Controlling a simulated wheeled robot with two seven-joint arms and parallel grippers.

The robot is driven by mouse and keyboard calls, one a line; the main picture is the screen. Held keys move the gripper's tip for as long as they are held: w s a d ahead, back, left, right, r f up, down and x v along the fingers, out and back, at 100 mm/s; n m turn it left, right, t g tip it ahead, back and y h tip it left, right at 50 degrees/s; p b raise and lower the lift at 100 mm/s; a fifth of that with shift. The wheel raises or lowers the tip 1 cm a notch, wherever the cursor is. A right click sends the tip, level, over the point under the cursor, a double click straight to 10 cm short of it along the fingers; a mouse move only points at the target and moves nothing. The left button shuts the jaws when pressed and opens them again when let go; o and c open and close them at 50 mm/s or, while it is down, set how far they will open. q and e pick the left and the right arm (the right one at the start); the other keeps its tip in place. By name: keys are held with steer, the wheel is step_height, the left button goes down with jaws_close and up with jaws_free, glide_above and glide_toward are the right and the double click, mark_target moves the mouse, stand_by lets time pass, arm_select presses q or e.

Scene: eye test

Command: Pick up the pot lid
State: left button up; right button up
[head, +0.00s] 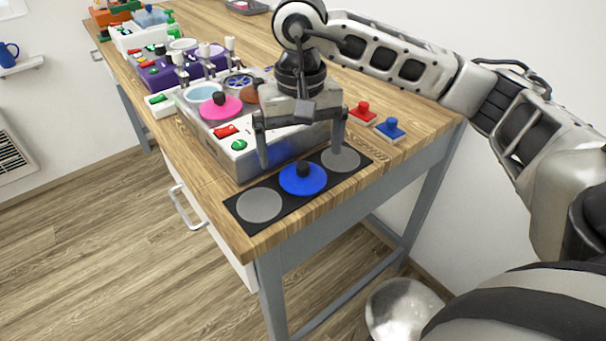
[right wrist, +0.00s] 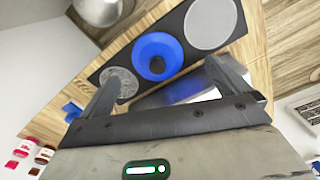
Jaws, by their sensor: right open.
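A blue pot lid (head: 303,184) with a black knob lies on the middle of a black mat (head: 287,204) with grey discs either side. It also shows in the right wrist view (right wrist: 158,43), between the fingers. A pink lid (head: 230,110) with a black knob sits on the grey cooking unit (head: 290,148). My right gripper (head: 301,156) is open and empty, pointing down above and slightly behind the blue lid. Its fingertips are wide apart, and I see no contact with the lid. My left gripper is not in view.
Red (head: 362,112) and blue (head: 390,129) knobbed blocks stand right of the gripper. The cooking unit with red and green buttons is close behind it. The table's front edge lies just past the mat. A shiny metal bowl-like object (head: 400,308) is below.

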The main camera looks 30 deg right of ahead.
mark_target(303, 165)
steer(key=f, duration=0.5)
steer(key=shift+w+d+f+p, duration=0.15)
steer(key=shift+w+d+p, duration=0.05)
steer(key=shift+d+p, duration=0.2)
steer(key=c, duration=1)
